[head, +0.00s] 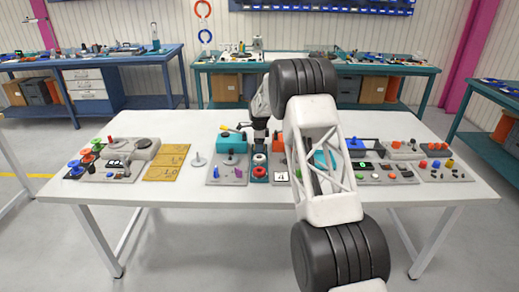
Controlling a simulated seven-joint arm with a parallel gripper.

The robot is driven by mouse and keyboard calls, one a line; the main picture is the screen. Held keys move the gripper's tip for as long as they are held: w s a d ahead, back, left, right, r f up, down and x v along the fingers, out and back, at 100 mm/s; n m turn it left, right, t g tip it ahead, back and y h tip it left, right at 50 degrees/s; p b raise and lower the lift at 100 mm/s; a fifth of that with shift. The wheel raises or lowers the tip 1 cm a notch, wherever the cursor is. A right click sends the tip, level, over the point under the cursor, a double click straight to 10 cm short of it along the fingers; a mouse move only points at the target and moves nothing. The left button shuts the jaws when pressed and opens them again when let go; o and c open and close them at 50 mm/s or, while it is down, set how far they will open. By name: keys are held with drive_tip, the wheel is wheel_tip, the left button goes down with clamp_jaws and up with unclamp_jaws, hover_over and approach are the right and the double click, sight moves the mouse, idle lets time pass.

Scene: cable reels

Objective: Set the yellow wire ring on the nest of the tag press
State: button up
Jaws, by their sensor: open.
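My gripper (260,134) is small and dark in the head view, pointing down over the middle of the white table, near a teal block (231,144) on a grey base. Its jaws are open; my arm partly hides this area. A small yellow piece (225,127) shows at the top of the teal block, left of my gripper. I cannot tell whether it is the yellow wire ring. I cannot pick out the tag press or its nest for certain among the small stations.
The white table (185,125) has free room at its back left and along its front. A grey station with coloured reels (85,163), flat yellow plates (165,162) and a small grey stand (198,160) lie left. Several button panels (380,172) fill the right.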

drive_tip(key=shift+c, duration=0.5)
drive_tip(key=c, duration=0.7)
wheel_tip(320, 180, up, 8)
drive_tip(key=shift+f, duration=0.25)
